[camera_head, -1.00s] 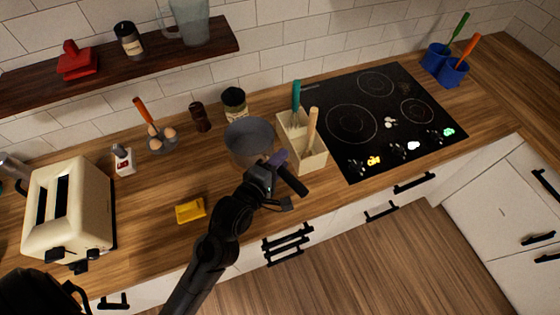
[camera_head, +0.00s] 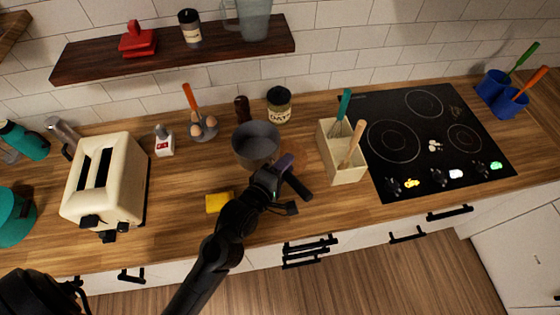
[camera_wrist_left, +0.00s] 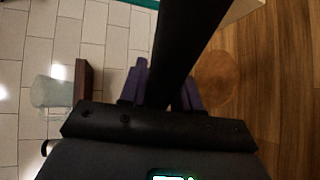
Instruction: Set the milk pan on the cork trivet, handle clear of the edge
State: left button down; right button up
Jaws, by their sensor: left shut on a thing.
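The grey milk pan (camera_head: 256,143) is upright in the head view, left of the utensil box. My left gripper (camera_head: 284,168) is shut on its dark handle, whose end sticks out to the lower right (camera_head: 298,188). In the left wrist view the dark handle (camera_wrist_left: 188,40) runs between the purple fingers, and the pan's bowl cannot be made out. The round cork trivet (camera_wrist_left: 217,78) lies on the wooden counter in that view, beside the handle and apart from it. The pan appears held above the counter; its height is unclear. My right gripper is not in view.
A cream utensil box (camera_head: 346,172) stands right of the pan, before the black hob (camera_head: 430,140). A yellow sponge (camera_head: 219,202) lies in front. The toaster (camera_head: 105,185) is left.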

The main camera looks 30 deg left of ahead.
pick_arm(q)
jog(key=w+d+f+m+h+b, duration=0.2)
jog(key=w+f+b, duration=0.3)
jog(key=w+f, duration=0.3)
notch_tip(320, 180, down, 4)
jog(key=shift+w+d+r+h, duration=0.1)
jog(key=shift+w+d+h, duration=0.25)
jog(key=shift+d+h, duration=0.2)
dwell(0.4)
dwell(0.5)
